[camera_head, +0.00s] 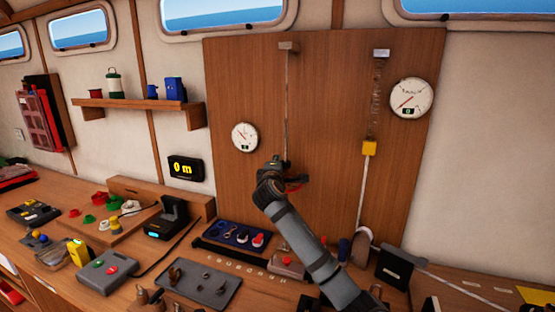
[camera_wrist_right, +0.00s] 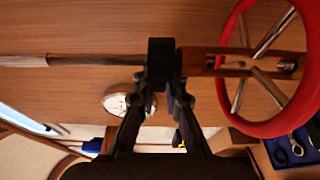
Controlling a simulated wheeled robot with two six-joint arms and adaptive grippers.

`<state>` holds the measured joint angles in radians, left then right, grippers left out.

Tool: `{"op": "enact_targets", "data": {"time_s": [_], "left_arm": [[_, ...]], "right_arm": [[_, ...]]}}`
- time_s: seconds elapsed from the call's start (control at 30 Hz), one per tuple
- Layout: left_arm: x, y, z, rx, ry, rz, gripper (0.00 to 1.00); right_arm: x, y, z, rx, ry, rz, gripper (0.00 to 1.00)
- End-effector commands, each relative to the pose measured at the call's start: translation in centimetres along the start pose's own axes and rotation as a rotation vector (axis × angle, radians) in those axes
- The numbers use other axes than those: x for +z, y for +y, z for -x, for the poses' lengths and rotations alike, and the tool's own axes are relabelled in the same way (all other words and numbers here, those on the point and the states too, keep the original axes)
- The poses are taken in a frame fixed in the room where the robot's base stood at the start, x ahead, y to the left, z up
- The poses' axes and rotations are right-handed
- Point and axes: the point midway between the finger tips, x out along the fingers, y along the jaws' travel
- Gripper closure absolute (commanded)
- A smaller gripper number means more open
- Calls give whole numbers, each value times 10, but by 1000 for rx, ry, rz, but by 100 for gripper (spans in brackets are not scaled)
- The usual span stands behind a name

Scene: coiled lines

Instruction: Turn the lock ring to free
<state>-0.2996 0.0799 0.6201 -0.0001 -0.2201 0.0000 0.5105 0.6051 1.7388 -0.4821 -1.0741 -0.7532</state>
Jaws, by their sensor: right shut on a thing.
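My right gripper (camera_head: 270,172) is at the wooden wall panel, at the lower end of a thin vertical line (camera_head: 287,105). In the right wrist view its fingers (camera_wrist_right: 161,90) are shut on a dark, block-like collar, which looks like the lock ring (camera_wrist_right: 161,58). The collar sits in line between a grey rod (camera_wrist_right: 95,61) and a brown fitting (camera_wrist_right: 195,62). A red handwheel (camera_wrist_right: 224,100) with metal spokes stands beside it. In the head view my gripper hides the collar, and only a bit of red (camera_head: 296,182) shows. My left gripper is not in view.
The panel (camera_head: 330,120) holds a small gauge (camera_head: 244,137), a larger gauge (camera_head: 410,98), and a spring (camera_head: 376,95) with a yellow block (camera_head: 369,148) below. A display (camera_head: 185,168) reads "0 m". The bench below is crowded, with a blue tray (camera_head: 225,233) and a grey tray (camera_head: 183,287).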

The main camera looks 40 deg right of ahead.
Motion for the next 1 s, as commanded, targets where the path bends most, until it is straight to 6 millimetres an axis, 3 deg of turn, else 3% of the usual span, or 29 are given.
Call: {"op": "enact_targets", "data": {"time_s": [0.17,0.37,0.57,1.0], "left_arm": [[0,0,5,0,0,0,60],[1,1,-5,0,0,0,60],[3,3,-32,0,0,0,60],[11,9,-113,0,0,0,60]], "right_arm": [[1,1,5,5,164,14,100],[0,-2,10,7,328,12,100],[0,-7,13,8,444,11,100],[0,-11,17,-4,603,8,100]]}}
